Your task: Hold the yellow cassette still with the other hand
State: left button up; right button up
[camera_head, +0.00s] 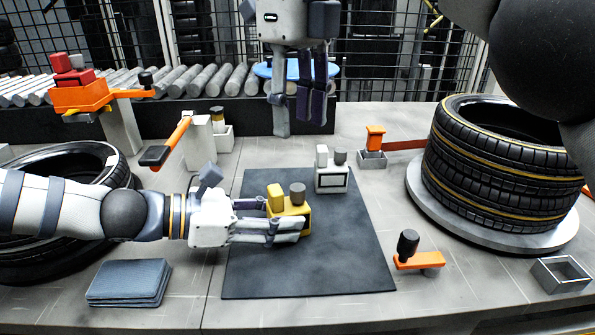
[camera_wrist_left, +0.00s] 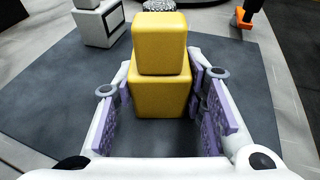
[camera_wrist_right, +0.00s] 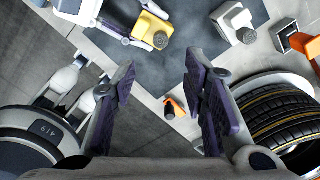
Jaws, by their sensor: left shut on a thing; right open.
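The yellow cassette (camera_head: 293,222) stands on the dark mat (camera_head: 312,277), with a yellow block and a dark grey knob on top. My left gripper (camera_head: 285,230) comes in from the left and is shut on the cassette. In the left wrist view the yellow cassette (camera_wrist_left: 160,85) sits between the two purple-padded fingers. The right wrist view shows the yellow cassette (camera_wrist_right: 152,30) at the top, away from my right gripper. My right gripper (camera_head: 303,110) hangs above the back of the table, pointing down, open and empty. Its open fingers also show in the right wrist view (camera_wrist_right: 160,110).
A white cassette (camera_head: 332,178) stands behind the yellow one on the mat. Stacked tyres (camera_head: 495,165) are at the right. An orange piece with a black knob (camera_head: 418,259) and a small empty frame (camera_head: 560,274) lie front right. Grey pads (camera_head: 128,282) lie front left.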

aim_at(298, 187)
notch_tip(298, 187, down, 12)
jog(key=m, duration=2.4)
grip_shut()
